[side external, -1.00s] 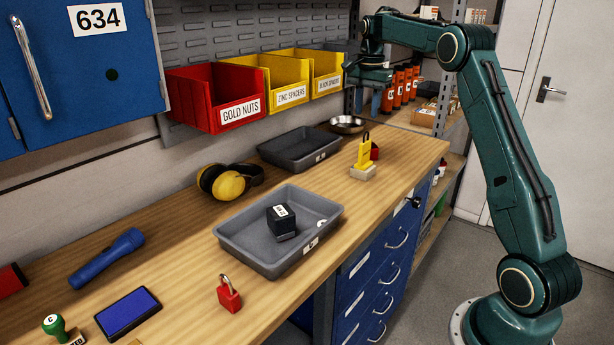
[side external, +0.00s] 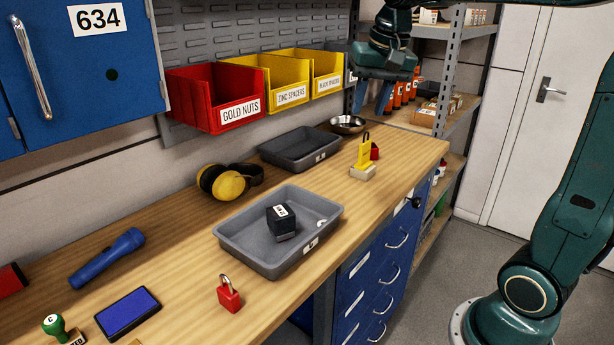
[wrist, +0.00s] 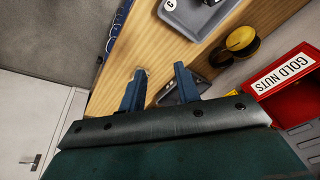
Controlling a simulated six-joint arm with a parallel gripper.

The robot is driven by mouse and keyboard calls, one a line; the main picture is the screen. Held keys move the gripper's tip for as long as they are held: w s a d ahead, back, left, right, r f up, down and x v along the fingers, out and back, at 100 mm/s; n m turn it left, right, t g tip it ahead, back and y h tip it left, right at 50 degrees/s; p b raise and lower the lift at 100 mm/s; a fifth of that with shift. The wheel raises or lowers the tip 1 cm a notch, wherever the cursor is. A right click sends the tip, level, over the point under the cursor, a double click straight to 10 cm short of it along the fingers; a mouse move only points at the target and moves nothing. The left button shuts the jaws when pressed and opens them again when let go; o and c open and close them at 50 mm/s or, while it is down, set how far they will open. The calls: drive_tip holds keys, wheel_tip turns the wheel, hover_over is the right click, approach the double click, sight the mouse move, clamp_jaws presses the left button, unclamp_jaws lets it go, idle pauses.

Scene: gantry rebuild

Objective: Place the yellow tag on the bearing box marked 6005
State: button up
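The yellow tag (side external: 363,154) with a dark loop on top stands upright in a pale block on the workbench, right of the dark grey tray. I cannot pick it out surely in the wrist view. Small boxes (side external: 452,103) sit on the shelf at the back right; their markings are too small to read, so I cannot tell which is 6005. A black box (side external: 281,221) with a white label lies in the near grey tray, its label unreadable. My gripper (side external: 371,107) hangs above the far end of the bench, fingers apart and empty; the wrist view shows the gap (wrist: 158,73).
The near grey tray (side external: 243,239) and dark grey tray (side external: 283,160) lie on the bench. Ear defenders (side external: 229,184), a metal bowl (side external: 347,124), a red padlock (side external: 228,294) and a blue torch (side external: 106,257) stand around. Wall bins (side external: 215,98) line the back. The bench's front right is clear.

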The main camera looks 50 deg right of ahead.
drive_tip(key=s+a+f+n+t, duration=0.1)
drive_tip(key=s+a+f+n, duration=0.3)
drive_tip(key=s, duration=0.4)
drive_tip(key=s+a+f+n+t, duration=0.1)
drive_tip(key=s+a+f+n, duration=0.3)
drive_tip(key=s, duration=0.5)
drive_tip(key=shift+a+t+y, duration=0.4)
drive_tip(key=shift+a, duration=0.65)
